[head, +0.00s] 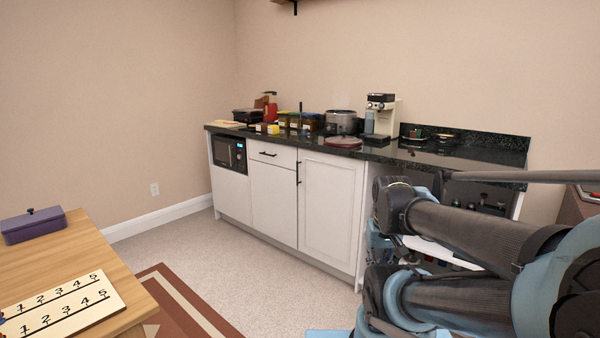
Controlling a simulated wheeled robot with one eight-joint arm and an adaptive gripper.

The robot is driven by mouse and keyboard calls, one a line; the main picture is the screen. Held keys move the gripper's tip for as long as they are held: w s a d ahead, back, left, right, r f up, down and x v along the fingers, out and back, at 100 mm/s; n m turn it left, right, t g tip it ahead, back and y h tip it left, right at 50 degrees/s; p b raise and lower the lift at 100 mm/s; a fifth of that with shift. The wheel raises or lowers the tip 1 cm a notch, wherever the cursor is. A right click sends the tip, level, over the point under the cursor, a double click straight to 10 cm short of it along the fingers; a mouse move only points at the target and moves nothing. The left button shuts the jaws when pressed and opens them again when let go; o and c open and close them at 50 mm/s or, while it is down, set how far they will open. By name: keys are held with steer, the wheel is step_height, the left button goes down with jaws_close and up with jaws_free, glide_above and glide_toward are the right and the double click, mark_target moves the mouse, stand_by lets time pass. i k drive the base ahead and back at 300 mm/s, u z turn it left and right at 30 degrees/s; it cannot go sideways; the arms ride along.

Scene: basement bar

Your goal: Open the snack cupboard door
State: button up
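The white base cabinet has a tall panelled cupboard door (330,206) at its right end, and it is shut. A dark vertical handle (298,173) sits near the door's upper left edge. To its left is another white cupboard front (273,205) under a drawer (273,154) with a dark horizontal handle; both are shut. No label shows which is the snack cupboard. My folded arm fills the lower right, to the right of the tall door and nearer to me. I cannot make out my gripper's fingers.
A microwave (229,153) sits at the cabinet's left. A wooden table (75,262) stands at near left. Carpet (235,270) before the cabinet is clear.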

mark_target(330, 186)
steer(key=i, duration=1)
